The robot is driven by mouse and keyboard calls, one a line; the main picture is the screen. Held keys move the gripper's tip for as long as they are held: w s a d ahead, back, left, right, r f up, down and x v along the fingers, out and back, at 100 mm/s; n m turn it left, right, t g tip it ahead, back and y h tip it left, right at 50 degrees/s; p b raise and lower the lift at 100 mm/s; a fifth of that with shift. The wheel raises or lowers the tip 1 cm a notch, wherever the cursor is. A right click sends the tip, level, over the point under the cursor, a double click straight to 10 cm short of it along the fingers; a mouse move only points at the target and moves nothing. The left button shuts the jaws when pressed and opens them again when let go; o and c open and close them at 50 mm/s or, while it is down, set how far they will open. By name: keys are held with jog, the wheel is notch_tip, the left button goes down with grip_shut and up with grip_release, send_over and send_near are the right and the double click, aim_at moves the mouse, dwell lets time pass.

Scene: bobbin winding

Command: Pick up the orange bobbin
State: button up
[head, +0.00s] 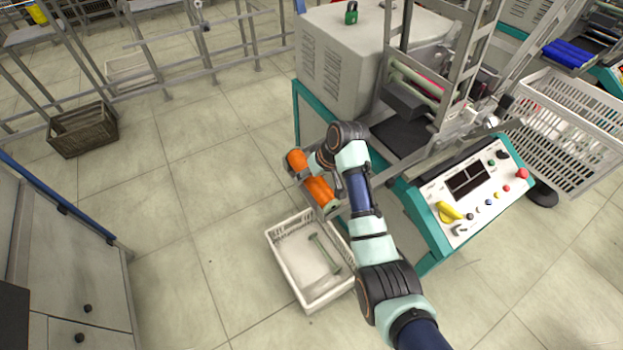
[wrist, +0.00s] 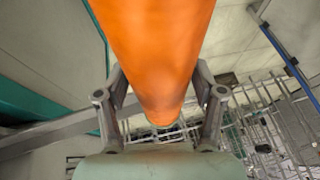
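The orange bobbin (head: 318,190) is in my gripper (head: 307,174) in the head view, tilted, above and behind the white crate (head: 287,277). A grey finger crosses it, and a pale green core end shows at its lower right. In the wrist view the orange bobbin (wrist: 157,45) runs from the top edge down between the two grey fingers of my gripper (wrist: 160,85), which close in on its sides. The finger pads' contact is partly hidden by the bobbin.
A brown basket (head: 83,130) and a grey cabinet (head: 75,265) are at left. The floor between is clear.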

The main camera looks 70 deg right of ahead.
jog(key=c, duration=1)
notch_tip(320, 180, up, 20)
jog(key=p, duration=0.9)
